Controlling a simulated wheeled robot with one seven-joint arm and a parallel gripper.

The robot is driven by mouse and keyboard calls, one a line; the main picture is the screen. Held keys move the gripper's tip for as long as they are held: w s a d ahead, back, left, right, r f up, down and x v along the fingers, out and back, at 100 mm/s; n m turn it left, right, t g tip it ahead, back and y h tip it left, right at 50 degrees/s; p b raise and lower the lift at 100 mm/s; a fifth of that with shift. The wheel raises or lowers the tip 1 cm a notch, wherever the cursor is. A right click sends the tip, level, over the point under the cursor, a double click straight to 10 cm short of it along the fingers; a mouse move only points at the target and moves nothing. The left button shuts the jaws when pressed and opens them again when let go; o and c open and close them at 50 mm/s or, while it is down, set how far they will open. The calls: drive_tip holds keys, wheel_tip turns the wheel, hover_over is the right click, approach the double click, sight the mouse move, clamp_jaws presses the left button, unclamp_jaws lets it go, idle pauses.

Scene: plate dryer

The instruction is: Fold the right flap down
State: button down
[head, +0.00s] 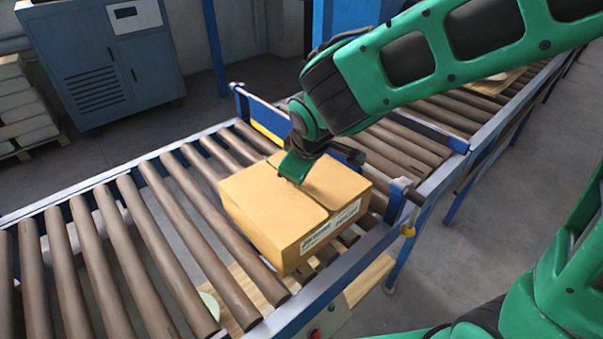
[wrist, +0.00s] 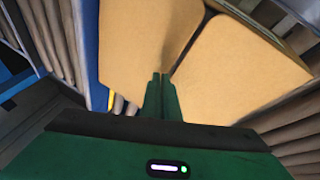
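A brown cardboard box (head: 290,235) sits on the roller conveyor. Its two top flaps meet along a seam. In the head view the left flap (head: 262,207) and the right flap (head: 338,184) both lie about level over the box. In the wrist view the two flaps (wrist: 140,40) (wrist: 240,70) show with a narrow dark gap between them. My gripper (head: 293,168) points down at the far end of the seam, at or just above the flaps; contact is unclear. In the wrist view its fingers (wrist: 160,78) are together with nothing between them.
The roller conveyor (head: 165,235) has blue side rails and bare rollers left of the box. A second conveyor section (head: 440,115) runs on behind my arm, with a flat brown piece (head: 495,82) on it. A grey-blue cabinet (head: 105,65) stands at the back left.

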drive_tip(key=shift+w+d+f, duration=0.15)
drive_tip(key=shift+d, duration=0.2)
drive_tip(key=shift+w+r, duration=0.1)
drive_tip(key=shift+r, duration=0.3)
drive_tip(key=r, duration=0.3)
drive_tip(key=shift+a, duration=0.25)
drive_tip(key=s+a+r, duration=0.4)
drive_tip(key=s, duration=0.4)
drive_tip(key=s+d+f+m+g+h, duration=0.2)
drive_tip(key=d+m, duration=0.7)
drive_tip(key=d, duration=1.8)
drive_tip(key=s+d+f+m+g+y, duration=0.1)
drive_tip(key=s+d+f+m+g, duration=0.1)
drive_tip(key=s+d+m, duration=0.6)
drive_tip(key=s+d+g, duration=0.1)
drive_tip(key=s+d, duration=0.3)
drive_tip(key=s, duration=0.2)
drive_tip(key=shift+d+f+g+y, duration=0.2)
drive_tip(key=shift+d+g+y, duration=0.1)
drive_tip(key=shift+d, duration=0.05)
